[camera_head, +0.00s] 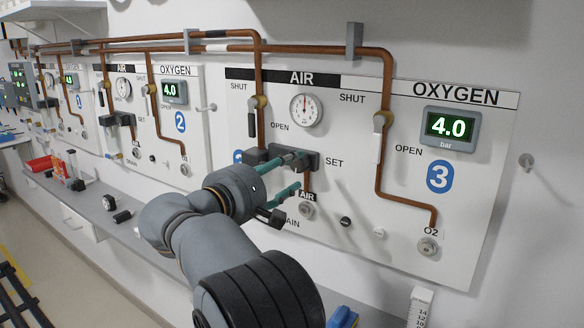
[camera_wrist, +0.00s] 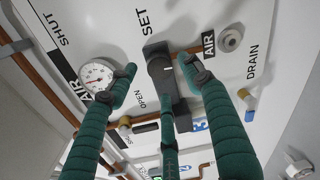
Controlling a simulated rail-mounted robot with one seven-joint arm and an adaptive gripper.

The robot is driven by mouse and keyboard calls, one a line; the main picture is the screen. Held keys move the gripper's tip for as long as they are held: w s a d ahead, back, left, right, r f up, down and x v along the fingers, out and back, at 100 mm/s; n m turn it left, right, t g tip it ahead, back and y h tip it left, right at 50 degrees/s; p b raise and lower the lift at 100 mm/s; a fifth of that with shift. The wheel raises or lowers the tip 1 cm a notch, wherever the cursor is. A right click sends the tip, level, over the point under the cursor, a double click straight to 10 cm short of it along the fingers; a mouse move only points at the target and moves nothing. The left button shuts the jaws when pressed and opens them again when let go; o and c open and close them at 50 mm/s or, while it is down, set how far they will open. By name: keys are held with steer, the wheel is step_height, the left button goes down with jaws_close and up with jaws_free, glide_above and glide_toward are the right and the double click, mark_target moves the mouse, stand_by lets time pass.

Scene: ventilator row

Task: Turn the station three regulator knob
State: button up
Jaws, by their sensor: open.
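The station three panel (camera_head: 470,200) carries a blue 3 badge (camera_head: 440,176). Its dark regulator body (camera_head: 313,158) sits on the air side beside the SET label. The black regulator knob (camera_wrist: 160,72) faces me in the wrist view; in the head view it is partly hidden by my fingers. My gripper (camera_head: 291,172) is open at the regulator, its teal fingers reaching toward the panel. In the wrist view my gripper's (camera_wrist: 158,77) fingertips stand apart on either side of the knob, with another finger below it. I cannot tell whether any fingertip touches the knob.
A round air gauge (camera_head: 306,110) and a copper air pipe (camera_head: 260,70) lie above the regulator. A valve handle (camera_head: 379,140) and display (camera_head: 450,128) are on the oxygen side. An AIR outlet (camera_head: 306,209) is below. A shelf (camera_head: 90,203) with small items runs left.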

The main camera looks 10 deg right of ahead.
mark_target(296, 165)
steer(key=v, duration=0.8)
steer(key=shift+s+a, duration=0.25)
steer(key=shift+s, duration=0.1)
steer(key=x, duration=1.2)
steer(key=shift+w, duration=0.1)
steer(key=shift+a, duration=0.1)
